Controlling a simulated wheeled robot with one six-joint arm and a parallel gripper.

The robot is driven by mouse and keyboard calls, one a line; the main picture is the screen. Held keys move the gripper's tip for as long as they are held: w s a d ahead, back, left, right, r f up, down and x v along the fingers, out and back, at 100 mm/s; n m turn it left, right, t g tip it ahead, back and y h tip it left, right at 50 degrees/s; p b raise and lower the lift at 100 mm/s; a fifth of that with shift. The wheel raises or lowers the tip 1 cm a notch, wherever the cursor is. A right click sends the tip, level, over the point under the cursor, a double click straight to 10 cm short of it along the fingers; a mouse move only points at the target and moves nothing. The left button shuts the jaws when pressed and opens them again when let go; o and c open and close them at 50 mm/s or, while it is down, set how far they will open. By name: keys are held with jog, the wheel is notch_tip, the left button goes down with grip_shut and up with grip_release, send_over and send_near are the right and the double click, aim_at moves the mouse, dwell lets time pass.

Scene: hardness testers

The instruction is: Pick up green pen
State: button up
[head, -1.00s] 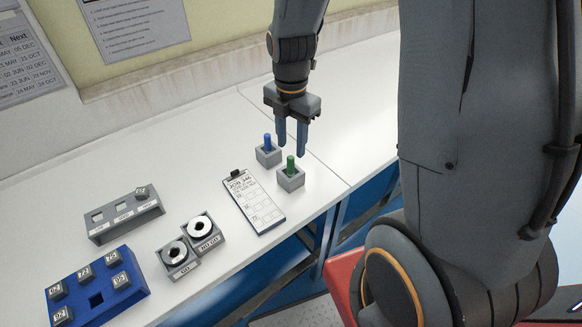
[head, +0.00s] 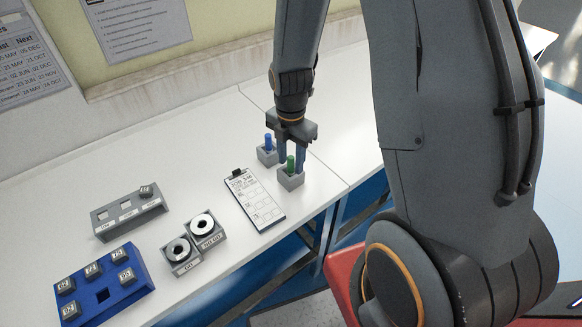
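The green pen (head: 291,164) stands upright in a small grey block holder (head: 291,181) near the front edge of the white table. My gripper (head: 292,162) points down over this holder. Its two blue-grey fingers are apart, one on each side of the pen in the picture, with tips close to the holder's top. I see no clear contact with the pen. The blue pen (head: 268,142) stands in its own grey holder (head: 266,157), just behind and to the left, close to my left finger.
A clipboard (head: 255,201) lies left of the green pen's holder. Farther left are two grey ring holders (head: 193,243), a grey slotted block (head: 130,215) and a blue block tray (head: 103,285). The table (head: 345,140) is clear to the right; a wall stands behind.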

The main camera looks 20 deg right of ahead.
grip_shut()
jog(key=shift+r, duration=0.1)
notch_tip(320, 180, up, 8)
jog(key=shift+w+r+b, duration=0.1)
jog(key=shift+r+b, duration=0.05)
jog(key=shift+b, duration=0.8)
jog(key=shift+r, duration=0.75)
